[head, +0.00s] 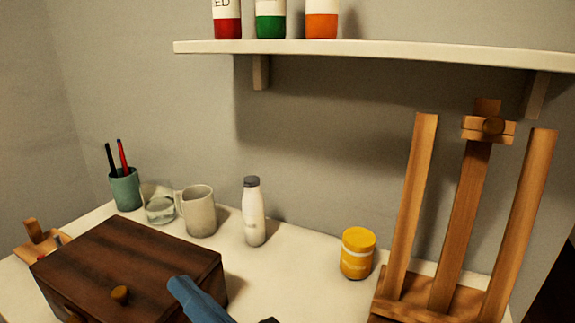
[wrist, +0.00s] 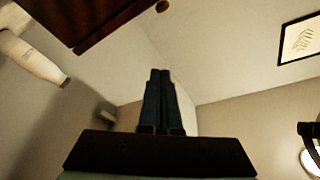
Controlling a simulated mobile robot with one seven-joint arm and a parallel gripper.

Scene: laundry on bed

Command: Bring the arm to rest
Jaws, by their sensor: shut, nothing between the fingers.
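My gripper (wrist: 163,75) shows in the wrist view with its two dark fingers side by side and touching. It is shut and empty, in open air, with nothing touching the fingertips.
On the white table stand a green pen cup (head: 125,190), a glass (head: 160,205), a mug (head: 199,212), a white bottle (head: 254,215), a yellow jar (head: 357,255) and a wooden easel (head: 465,215). A shelf (head: 380,52) with paint bottles hangs above.

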